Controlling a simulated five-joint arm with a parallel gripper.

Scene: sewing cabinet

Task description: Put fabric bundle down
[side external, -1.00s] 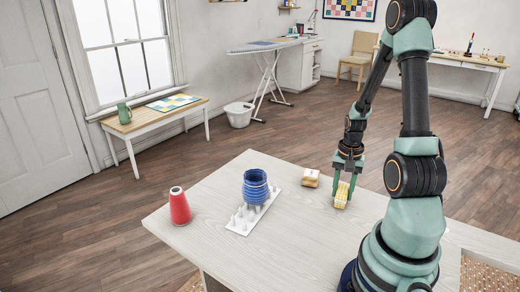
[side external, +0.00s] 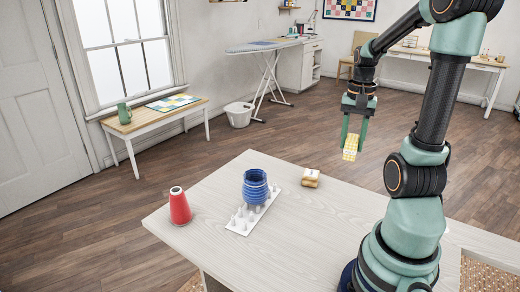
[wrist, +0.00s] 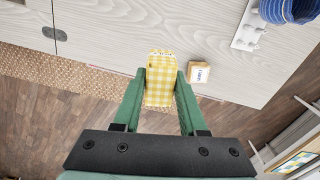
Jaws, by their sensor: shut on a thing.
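My gripper (side external: 353,136) is shut on a yellow-and-white checked fabric bundle (side external: 350,150). It holds the bundle in the air, well above the tabletop level. In the wrist view the bundle (wrist: 160,80) sits between the two green fingers of my gripper (wrist: 160,88). A second small bundle (side external: 310,178), tan with a pale label, rests on the pale wooden table (side external: 290,240). It also shows in the wrist view (wrist: 199,72), to the right of the held bundle.
A white pegged rack (side external: 242,222) stands on the table with a blue ribbed spool (side external: 255,186) on it. A red thread cone (side external: 180,206) stands at the table's left end. The tabletop between the rack and my arm's base is clear.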

